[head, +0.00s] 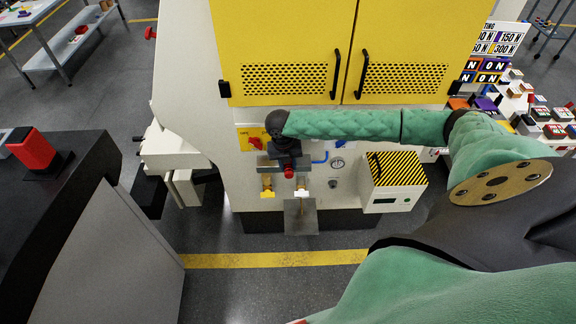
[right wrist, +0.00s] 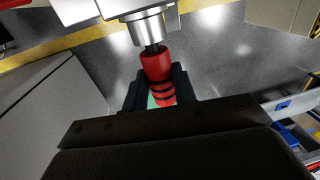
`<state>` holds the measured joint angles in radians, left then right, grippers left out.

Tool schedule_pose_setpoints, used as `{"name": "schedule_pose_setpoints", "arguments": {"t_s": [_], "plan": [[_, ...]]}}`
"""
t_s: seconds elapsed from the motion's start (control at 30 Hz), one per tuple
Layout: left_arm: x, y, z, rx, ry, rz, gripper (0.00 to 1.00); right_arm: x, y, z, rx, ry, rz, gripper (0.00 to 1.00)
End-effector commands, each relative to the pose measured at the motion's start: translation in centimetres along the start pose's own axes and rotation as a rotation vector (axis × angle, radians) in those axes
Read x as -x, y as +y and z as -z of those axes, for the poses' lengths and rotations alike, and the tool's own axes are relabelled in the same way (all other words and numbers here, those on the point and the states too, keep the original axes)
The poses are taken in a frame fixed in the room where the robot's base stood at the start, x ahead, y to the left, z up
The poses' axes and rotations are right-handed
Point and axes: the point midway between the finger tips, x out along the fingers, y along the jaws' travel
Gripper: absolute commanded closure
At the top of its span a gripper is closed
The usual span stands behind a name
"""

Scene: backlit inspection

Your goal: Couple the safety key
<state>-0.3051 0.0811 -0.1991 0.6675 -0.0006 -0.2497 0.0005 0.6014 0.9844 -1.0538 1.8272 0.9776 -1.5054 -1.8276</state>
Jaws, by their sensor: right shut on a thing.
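My right gripper (head: 288,168) is at the front of the machine below the yellow doors. In the right wrist view its dark fingers (right wrist: 158,92) are shut on the red safety key (right wrist: 157,68), which has black rings around its near part. The key's dark narrow tip meets the end of a silver cylindrical socket (right wrist: 148,29); how deep it sits inside cannot be told. In the head view only a small red part of the key (head: 289,172) shows below the gripper. My left gripper is not in view.
A box with a striped lid (head: 396,170) projects at the right. A red block (head: 32,148) stands on the dark bench (head: 75,185) at the left. The floor in front has a yellow line.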

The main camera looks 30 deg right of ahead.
Motion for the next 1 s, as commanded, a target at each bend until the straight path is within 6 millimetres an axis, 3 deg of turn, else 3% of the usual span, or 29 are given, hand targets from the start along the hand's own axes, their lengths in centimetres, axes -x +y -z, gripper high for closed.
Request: {"name": "schedule_pose_setpoints", "arguments": {"t_s": [0.83,0.87,0.97,1.0], "plan": [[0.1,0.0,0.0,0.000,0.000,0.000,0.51,0.0,0.0,-1.3,-0.001,0.000,0.000,0.98],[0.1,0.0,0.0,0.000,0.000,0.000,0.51,0.0,0.0,-1.3,-0.001,-0.001,0.000,0.67],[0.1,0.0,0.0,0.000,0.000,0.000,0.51,0.0,0.0,-1.3,0.000,0.000,0.000,0.48],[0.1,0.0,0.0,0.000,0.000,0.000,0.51,0.0,0.0,-1.3,0.000,0.000,0.000,0.48]]}}
